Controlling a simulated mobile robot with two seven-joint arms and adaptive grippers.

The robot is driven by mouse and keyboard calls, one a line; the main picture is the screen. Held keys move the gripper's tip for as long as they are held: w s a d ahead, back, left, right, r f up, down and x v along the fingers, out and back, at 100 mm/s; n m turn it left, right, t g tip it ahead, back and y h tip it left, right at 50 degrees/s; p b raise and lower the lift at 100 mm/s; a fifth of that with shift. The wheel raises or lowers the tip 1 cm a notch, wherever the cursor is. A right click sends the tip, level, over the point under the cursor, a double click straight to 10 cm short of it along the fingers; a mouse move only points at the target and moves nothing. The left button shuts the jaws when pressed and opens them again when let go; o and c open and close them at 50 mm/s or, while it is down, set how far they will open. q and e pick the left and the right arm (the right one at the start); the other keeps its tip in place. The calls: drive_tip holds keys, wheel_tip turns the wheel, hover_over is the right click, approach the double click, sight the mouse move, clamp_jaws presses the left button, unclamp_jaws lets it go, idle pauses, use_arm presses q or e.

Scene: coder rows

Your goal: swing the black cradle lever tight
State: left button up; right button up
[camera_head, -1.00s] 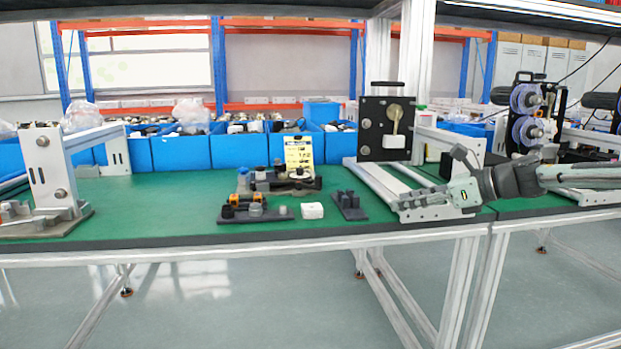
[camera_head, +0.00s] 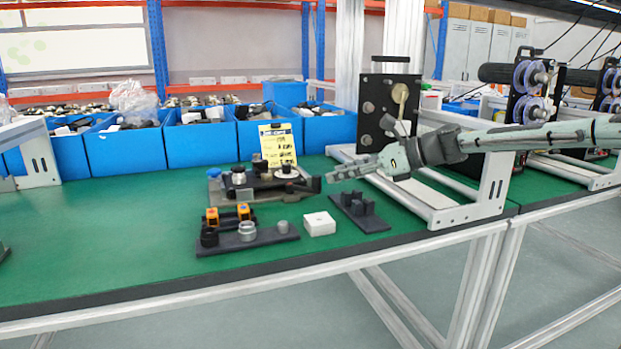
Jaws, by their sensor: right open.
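A dark fixture (camera_head: 262,188) stands on the green table, with silver and white round parts on it and a dark bar toward its right end. A small black cradle-like block (camera_head: 358,213) with short uprights sits to its right. I cannot tell for certain which piece is the black cradle lever or how it is turned. My right gripper (camera_head: 333,174) comes in from the right and points left. It is open, with its tips just right of the dark fixture and above and behind the small black block. I see nothing between its fingers.
A dark tray (camera_head: 247,237) with orange, black and silver parts lies in front, beside a white box (camera_head: 319,223). A yellow sign (camera_head: 277,144) stands behind the fixture. A metal frame with a black panel (camera_head: 387,112) stands at right. Blue bins (camera_head: 195,143) line the back.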

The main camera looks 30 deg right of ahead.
sight(317, 176)
drive_tip(key=shift+w+a+f, duration=0.25)
drive_tip(key=shift+w+f, duration=0.05)
drive_tip(key=shift+f, duration=0.1)
drive_tip(key=shift+b+x, duration=0.45)
drive_tip(key=shift+x, duration=2.55)
use_arm(q)
wheel_tip(317, 176, up, 3)
drive_tip(key=shift+w+r, duration=0.1)
drive_tip(key=shift+w, duration=0.05)
use_arm(e)
drive_tip(key=shift+r, duration=0.15)
clamp_jaws()
